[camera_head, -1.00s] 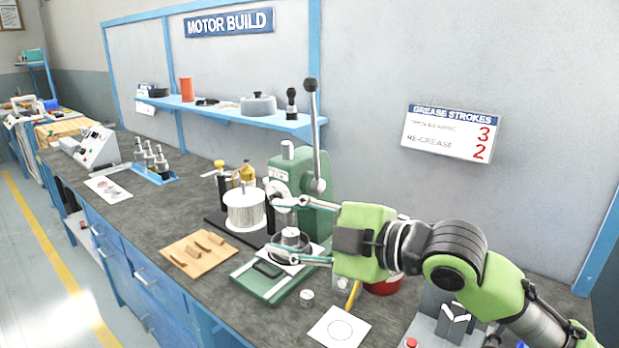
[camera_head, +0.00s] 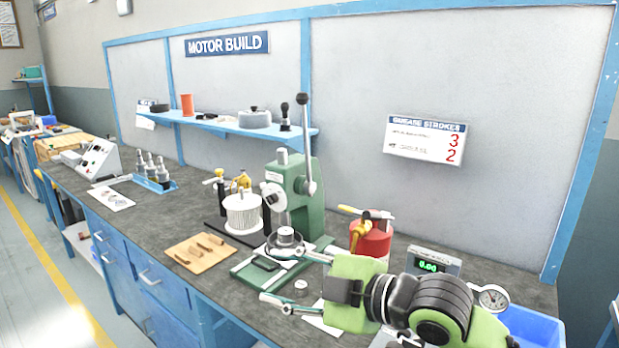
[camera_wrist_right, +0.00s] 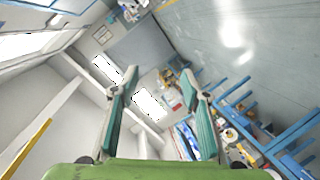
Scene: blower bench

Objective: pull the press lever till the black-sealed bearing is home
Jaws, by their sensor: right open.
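The green arbor press (camera_head: 298,190) stands at the middle of the bench. Its press lever (camera_head: 307,145) points nearly straight up, with a black knob at the top. A round metal part (camera_head: 286,239) sits on the press base under the ram. I cannot make out the black-sealed bearing or how deep it sits. My right gripper (camera_head: 276,274) is open and empty, low in front of the press and well below the lever. One finger overlaps the metal part in the picture; contact cannot be told. The right wrist view shows the spread fingers (camera_wrist_right: 160,115) with nothing between them. My left gripper is not in view.
A white finned cylinder (camera_head: 243,213) stands left of the press. A wooden board (camera_head: 200,254) with brown pieces lies in front. A red can (camera_head: 371,240), a scale (camera_head: 433,262) and a dial gauge (camera_head: 492,297) are at the right. A shelf (camera_head: 230,127) runs behind.

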